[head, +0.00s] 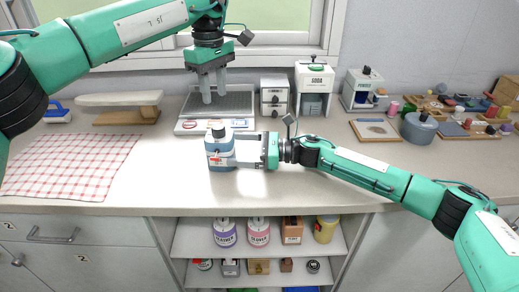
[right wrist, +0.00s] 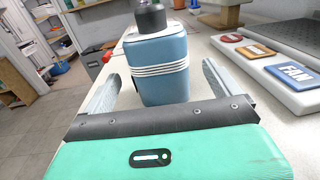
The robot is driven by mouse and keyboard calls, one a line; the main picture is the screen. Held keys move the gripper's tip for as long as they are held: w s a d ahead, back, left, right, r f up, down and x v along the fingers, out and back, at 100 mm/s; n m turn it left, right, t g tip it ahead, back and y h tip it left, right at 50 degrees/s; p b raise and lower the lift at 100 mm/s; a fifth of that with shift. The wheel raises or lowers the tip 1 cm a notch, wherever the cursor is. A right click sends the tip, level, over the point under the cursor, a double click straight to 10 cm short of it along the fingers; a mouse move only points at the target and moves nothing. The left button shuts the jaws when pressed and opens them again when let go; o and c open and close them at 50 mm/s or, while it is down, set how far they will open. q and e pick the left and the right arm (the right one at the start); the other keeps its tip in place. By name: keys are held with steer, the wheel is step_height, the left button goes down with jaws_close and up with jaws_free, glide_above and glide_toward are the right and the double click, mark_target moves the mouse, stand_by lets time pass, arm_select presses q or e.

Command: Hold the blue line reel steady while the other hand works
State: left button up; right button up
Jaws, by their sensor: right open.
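The blue line reel (head: 218,158) stands upright on the counter in the head view, with white line wound round its middle and a dark knob on top. It also shows in the right wrist view (right wrist: 160,82). My right gripper (head: 240,152) comes from the right and is open, with one finger on either side of the reel's near end. In the right wrist view, gaps show between the fingers and the reel. My left gripper (head: 213,92) points down above and behind the reel, its fingers apart and nothing between them.
A white switch panel (head: 190,127) lies behind the reel, in front of a dark rack (head: 238,101). A checked cloth (head: 70,160) lies left. Small machines (head: 314,82) and a grey pot (head: 419,128) stand right. The counter front left of the reel is clear.

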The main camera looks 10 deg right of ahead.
mark_target(221, 148)
steer(key=shift+x, duration=2.75)
steer(key=shift+c, duration=0.4)
steer(key=c, duration=1.2)
